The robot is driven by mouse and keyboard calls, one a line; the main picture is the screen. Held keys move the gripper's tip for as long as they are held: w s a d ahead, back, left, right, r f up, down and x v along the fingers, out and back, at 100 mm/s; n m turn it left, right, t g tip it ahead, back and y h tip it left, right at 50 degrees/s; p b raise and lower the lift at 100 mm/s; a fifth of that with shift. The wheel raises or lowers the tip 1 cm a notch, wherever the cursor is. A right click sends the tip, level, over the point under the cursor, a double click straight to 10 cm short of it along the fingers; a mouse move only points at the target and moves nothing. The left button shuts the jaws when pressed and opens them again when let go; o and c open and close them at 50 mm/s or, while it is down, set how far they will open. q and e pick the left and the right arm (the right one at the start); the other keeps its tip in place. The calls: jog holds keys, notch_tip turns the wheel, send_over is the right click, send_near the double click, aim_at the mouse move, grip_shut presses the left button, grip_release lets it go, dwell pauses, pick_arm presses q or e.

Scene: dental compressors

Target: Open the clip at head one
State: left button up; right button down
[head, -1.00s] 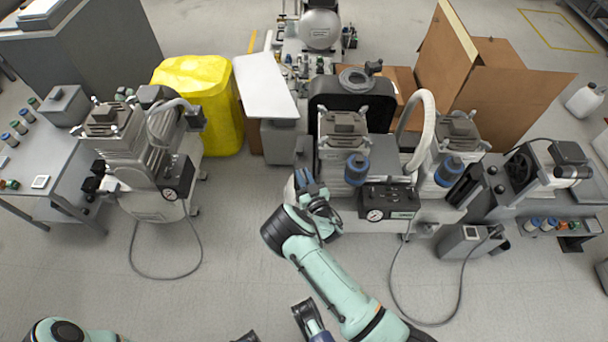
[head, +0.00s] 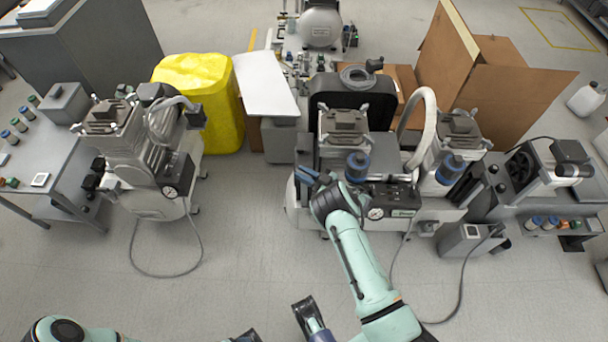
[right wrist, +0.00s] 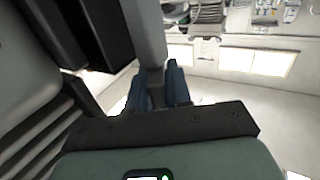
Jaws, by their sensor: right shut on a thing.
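The twin-head compressor stands right of centre in the head view, with a left pump head (head: 343,124) and a right pump head (head: 458,128). Small light levers show at the top corners of the left head. I see no label saying which is head one.
A blue-capped filter (head: 357,166) and a gauge box (head: 388,196) sit close right of my right gripper. A white hose (head: 429,120) arches between the heads. Another compressor (head: 130,150) stands left. A cable (head: 459,285) lies on the floor; open floor lies between the compressors.

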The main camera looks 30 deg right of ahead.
dwell(0.4)
jog(key=c, duration=1.1)
grip_release()
jog(key=shift+c, duration=0.2)
